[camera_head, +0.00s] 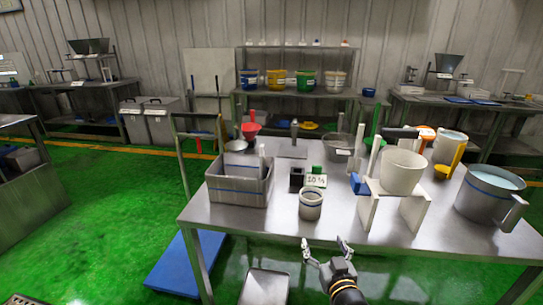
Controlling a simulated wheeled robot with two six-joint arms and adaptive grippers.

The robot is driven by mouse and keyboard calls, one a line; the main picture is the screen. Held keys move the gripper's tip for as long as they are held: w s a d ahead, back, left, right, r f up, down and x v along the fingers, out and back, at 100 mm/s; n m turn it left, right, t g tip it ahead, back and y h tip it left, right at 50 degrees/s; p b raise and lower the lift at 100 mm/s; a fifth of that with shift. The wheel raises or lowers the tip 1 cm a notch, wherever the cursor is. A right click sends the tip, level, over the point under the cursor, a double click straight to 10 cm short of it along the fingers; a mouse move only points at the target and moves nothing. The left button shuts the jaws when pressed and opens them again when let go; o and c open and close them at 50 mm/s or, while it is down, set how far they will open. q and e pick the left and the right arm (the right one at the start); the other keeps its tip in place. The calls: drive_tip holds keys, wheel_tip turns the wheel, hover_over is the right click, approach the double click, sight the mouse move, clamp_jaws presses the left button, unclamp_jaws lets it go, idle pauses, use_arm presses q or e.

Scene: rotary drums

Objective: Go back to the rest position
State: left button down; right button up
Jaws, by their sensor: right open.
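My right gripper (324,245) is at the bottom centre of the head view, in front of the near edge of the steel table (285,222). Its two fingers are spread apart and point toward the table. Nothing shows between them. My left gripper is not in the head view.
On the table stand a grey bin (238,190), a small metal cup (311,205), a white bucket (402,172) on a white stand and a large metal jug (488,196). A blue platform (172,267) lies on the green floor, which is open at left.

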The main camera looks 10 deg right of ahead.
drive_tip(key=s+d+f+g, duration=0.2)
drive_tip(key=s+f+g, duration=0.25)
drive_tip(key=s, duration=0.35)
drive_tip(key=s+d+f+g+h, duration=0.1)
drive_tip(key=s+f+g, duration=0.35)
drive_tip(key=s, duration=0.35)
drive_tip(key=s+d+f+g, duration=0.2)
drive_tip(key=s+f+g, duration=0.25)
drive_tip(key=s, duration=0.35)
wheel_tip(320, 180, down, 28)
drive_tip(key=s+d+g, duration=0.1)
drive_tip(key=s+d, duration=0.1)
drive_tip(key=s+d+f+g, duration=0.1)
drive_tip(key=s+f, duration=1.4)
drive_tip(key=s, duration=0.4)
wheel_tip(320, 180, up, 13)
drive_tip(key=p, duration=1.3)
drive_tip(key=shift+w, duration=0.35)
